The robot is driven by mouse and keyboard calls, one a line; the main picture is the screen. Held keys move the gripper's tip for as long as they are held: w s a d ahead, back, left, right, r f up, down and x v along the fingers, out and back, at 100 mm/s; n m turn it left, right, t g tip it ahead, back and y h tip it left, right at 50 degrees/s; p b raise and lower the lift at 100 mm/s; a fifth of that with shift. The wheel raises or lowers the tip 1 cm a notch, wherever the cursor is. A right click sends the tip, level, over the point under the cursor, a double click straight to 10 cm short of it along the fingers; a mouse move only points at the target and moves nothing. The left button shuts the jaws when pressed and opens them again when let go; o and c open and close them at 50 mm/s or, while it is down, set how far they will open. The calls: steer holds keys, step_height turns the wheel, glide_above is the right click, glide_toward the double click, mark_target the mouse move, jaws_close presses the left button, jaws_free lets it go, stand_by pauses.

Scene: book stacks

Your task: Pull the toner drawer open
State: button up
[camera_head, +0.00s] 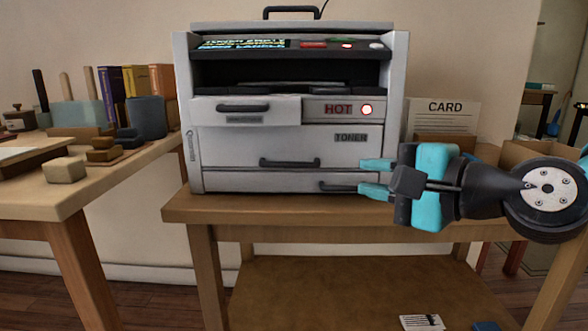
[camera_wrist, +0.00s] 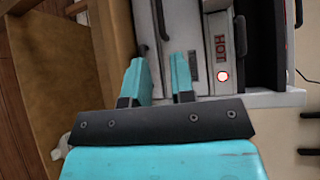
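The grey printer stands on a wooden table. Its toner drawer (camera_head: 235,148), labelled TONER, looks closed, its front flush with the body. The dark toner drawer handle (camera_head: 290,162) runs level across its lower middle. It also shows in the wrist view (camera_wrist: 160,20), where the picture is turned sideways. My gripper (camera_head: 361,177) is open, its two teal fingers one above the other, pointing left at the printer's lower right front. The handle lies left of the fingertips, apart from them. The wrist view shows the gap between the fingers (camera_wrist: 159,60) empty.
Above the toner drawer, a top drawer (camera_head: 245,118) juts out beside a HOT sign with a lit lamp (camera_head: 367,110). A bottom drawer handle (camera_head: 340,187) sits near the lower finger. A CARD sign (camera_head: 447,112) stands right; a cluttered table (camera_head: 60,200) stands left.

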mark_target(290, 165)
steer(key=p+x, duration=1.2)
steer(key=x, duration=0.3)
steer(key=shift+w+a+f, duration=0.15)
steer(key=shift+w+a, duration=0.05)
steer(key=shift+a, duration=0.05)
steer(key=shift+c, duration=0.4)
jaws_close()
